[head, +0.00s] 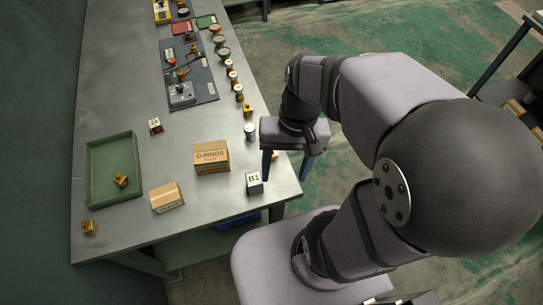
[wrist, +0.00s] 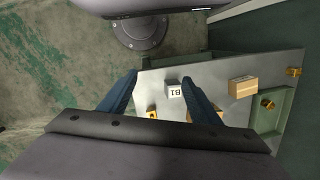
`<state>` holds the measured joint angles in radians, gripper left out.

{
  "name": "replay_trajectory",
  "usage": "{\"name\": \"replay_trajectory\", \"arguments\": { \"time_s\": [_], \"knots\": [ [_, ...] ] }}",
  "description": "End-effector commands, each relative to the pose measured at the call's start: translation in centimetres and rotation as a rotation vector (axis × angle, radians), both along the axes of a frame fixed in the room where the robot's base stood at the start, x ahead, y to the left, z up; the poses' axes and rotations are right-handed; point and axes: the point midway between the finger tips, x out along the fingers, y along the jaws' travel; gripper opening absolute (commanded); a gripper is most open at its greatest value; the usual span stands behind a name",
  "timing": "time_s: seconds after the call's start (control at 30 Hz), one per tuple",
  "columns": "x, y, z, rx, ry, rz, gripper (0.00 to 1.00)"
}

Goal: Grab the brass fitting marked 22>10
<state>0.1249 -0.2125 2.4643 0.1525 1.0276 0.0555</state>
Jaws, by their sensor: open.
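I cannot read the mark 22>10 on any brass fitting. One brass fitting (head: 121,180) lies in the green tray (head: 88,176); it also shows in the wrist view (wrist: 267,104). Another brass fitting (head: 89,227) sits at the table's near left corner. A third brass piece (head: 275,156) is at the table's right edge, partly hidden by my gripper; in the wrist view a brass piece (wrist: 152,113) shows between the fingers. My gripper (head: 286,177) is open and empty, fingers pointing down, above the table's right edge beside the B1 block (head: 254,184).
An O-RINGS box (head: 211,158) and a smaller cardboard box (head: 166,197) stand on the table. A small can (head: 250,132) and several small brass and capped pieces line the right edge. A dark tool mat (head: 204,89) lies farther back. The table's middle is mostly clear.

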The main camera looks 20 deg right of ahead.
Motion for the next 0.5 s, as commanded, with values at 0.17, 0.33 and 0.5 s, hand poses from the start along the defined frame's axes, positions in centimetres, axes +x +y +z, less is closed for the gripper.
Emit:
{"name": "replay_trajectory", "arguments": {
  "time_s": [0.17,0.33,0.5],
  "knots": [
    [-1.1,1.6,-2.7,0.181,0.152,-0.339,0.57],
    [0.4,3.7,-3.6,0.480,0.331,-0.779,0.57],
    [4.9,2.9,-2.2,0.851,0.462,-1.170,0.57]
  ]
}}
